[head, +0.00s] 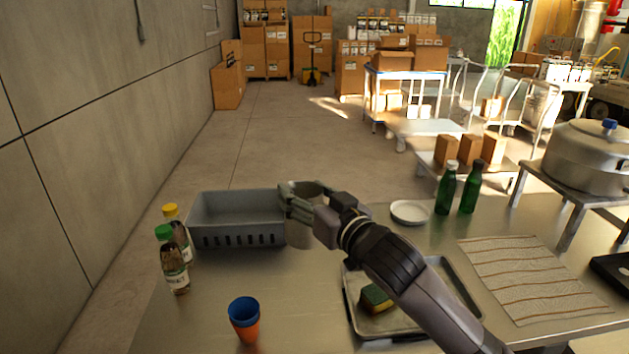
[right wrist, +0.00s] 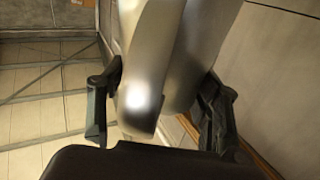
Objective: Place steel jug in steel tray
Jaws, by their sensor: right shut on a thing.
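The steel jug (head: 299,234) is in my right gripper (head: 297,200), beside the right end of the grey bin. In the right wrist view the jug (right wrist: 150,70) is a shiny metal body between the two dark fingers of the gripper (right wrist: 160,112). My right gripper is shut on it. In the head view the gripper and wrist hide part of the jug, and I cannot tell whether its base touches the table. The steel tray (head: 462,282) lies flat on the table, partly behind my right forearm, with a green and yellow sponge (head: 376,298) in it. My left gripper is not in view.
The grey bin (head: 240,236) stands at the table's back edge. Two bottles (head: 172,258) stand at left, a blue and orange cup (head: 244,318) in front. A white plate (head: 410,211), green bottles (head: 446,188) and a striped cloth (head: 530,275) are at right.

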